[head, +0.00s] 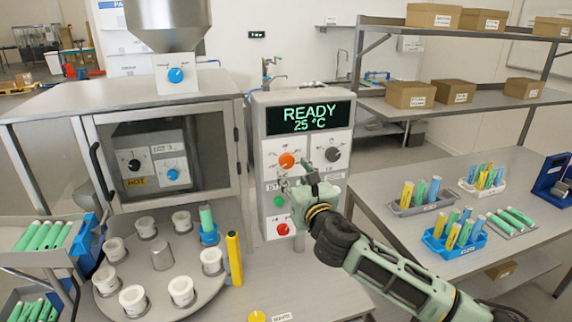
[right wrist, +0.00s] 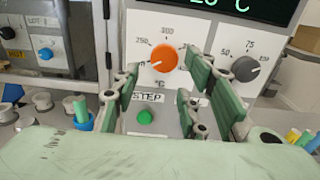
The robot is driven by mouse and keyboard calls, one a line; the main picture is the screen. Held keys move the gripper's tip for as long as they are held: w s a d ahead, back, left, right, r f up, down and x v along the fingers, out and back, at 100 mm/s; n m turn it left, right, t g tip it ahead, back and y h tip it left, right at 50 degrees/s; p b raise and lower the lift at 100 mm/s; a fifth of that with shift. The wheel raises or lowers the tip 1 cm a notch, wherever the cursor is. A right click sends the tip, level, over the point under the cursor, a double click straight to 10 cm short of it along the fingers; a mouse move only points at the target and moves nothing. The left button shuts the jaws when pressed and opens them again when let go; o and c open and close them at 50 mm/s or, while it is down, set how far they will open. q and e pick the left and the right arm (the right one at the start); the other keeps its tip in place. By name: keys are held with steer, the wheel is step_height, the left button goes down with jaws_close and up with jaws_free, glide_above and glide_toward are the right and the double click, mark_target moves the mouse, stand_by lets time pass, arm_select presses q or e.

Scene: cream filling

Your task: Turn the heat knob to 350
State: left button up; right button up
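The orange heat knob (head: 287,160) is on the front panel of the control box (head: 262,128), below a display (head: 309,117) reading READY 25 °C. In the right wrist view the knob (right wrist: 164,58) has a dial marked in °C, and its white mark points lower left. My right gripper (head: 297,178) is in front of the panel, just below the knob in the head view. In the right wrist view its fingers (right wrist: 165,95) are spread apart with nothing between them, and the knob shows beyond them. Contact with the knob is not visible. My left gripper is out of view.
A grey knob (head: 332,154) is right of the heat knob. A green button (head: 279,201) and a red button (head: 283,229) are below. A round tray (head: 163,299) with white cups stands at left. Tube racks (head: 455,246) stand on the right table.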

mark_target(285, 164)
steer(key=shift+p+x, duration=0.65)
steer(key=shift+x, duration=2.95)
steer(key=shift+a+f, duration=0.1)
steer(key=c, duration=1)
